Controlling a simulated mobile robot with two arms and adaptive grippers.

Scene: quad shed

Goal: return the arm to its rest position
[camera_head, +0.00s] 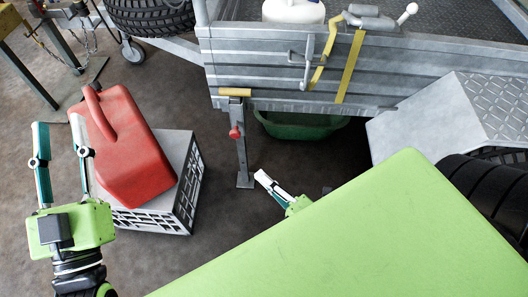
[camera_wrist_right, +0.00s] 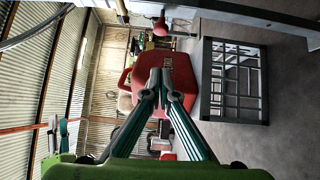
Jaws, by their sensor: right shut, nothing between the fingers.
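My left gripper (camera_head: 58,122) stands at the left of the head view with its two fingers apart and nothing between them. Its fingers point up the picture, just left of a red jerrycan (camera_head: 138,155). My right gripper (camera_head: 263,177) shows low in the middle of the head view, right of the trailer's support leg, partly hidden behind a large lime-green surface. In the right wrist view its fingertips (camera_wrist_right: 161,82) meet with nothing held, in front of the red jerrycan (camera_wrist_right: 185,98). My left gripper (camera_wrist_right: 57,130) also shows at that view's left edge.
The jerrycan rests on a grey crate (camera_head: 187,185). The trailer's grey side (camera_head: 260,70) and support leg (camera_head: 241,150) stand close to my right gripper. A green tub (camera_head: 300,125) sits under the trailer. Bare floor (camera_head: 225,250) lies between crate and right gripper.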

